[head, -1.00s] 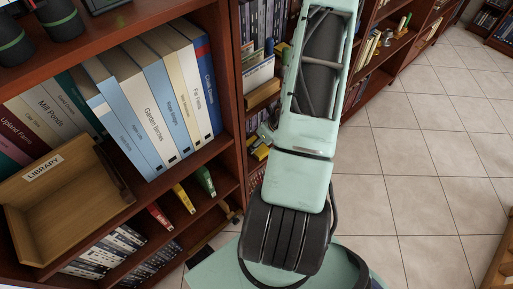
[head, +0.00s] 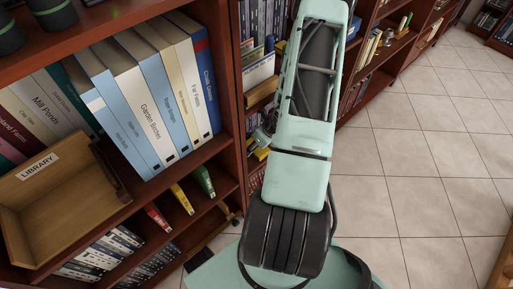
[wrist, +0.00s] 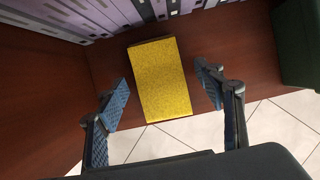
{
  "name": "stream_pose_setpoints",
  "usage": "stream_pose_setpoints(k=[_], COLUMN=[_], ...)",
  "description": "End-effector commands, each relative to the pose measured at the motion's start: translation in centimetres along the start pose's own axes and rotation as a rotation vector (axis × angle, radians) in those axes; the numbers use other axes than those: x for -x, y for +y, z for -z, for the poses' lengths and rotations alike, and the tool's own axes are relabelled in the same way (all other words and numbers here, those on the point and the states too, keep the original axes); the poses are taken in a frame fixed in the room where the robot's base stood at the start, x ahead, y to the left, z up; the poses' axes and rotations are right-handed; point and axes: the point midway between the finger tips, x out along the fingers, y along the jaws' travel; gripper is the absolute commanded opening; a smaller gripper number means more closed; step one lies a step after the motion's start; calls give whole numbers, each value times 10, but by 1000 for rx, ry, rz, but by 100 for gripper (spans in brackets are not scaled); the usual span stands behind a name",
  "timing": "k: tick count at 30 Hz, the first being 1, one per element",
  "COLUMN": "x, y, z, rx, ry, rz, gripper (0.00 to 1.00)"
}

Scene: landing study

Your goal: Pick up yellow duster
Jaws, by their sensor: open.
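The yellow duster (wrist: 160,78) is a flat, rough-textured yellow block on a brown wooden shelf, seen in the wrist view. My gripper (wrist: 165,95) is open, with one blue-padded finger on each side of the duster and a gap on both sides. The duster's near end reaches to about the shelf's front edge. In the head view my arm covers much of the shelf, and a small yellow patch (head: 262,153) shows beside my gripper; I cannot tell whether it is the duster.
Purple-grey book spines (wrist: 90,15) stand behind the duster. A dark green object (wrist: 298,45) is at the right of the shelf. A wooden LIBRARY tray (head: 75,215) and several books (head: 150,105) fill the left bookcase. Tiled floor (head: 420,160) is open to the right.

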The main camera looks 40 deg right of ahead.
Motion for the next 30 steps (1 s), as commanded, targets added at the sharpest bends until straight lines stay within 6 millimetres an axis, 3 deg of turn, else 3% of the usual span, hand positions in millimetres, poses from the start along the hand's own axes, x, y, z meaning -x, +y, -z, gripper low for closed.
stream_pose_setpoints(k=[15, 25, 30], x=[-3, -3, -3], y=[0, 0, 0], z=[1, 1, 1], rx=[1, 0, 0], ry=[0, 0, 0], rz=[0, 0, 0], gripper=[61, 25, 22])
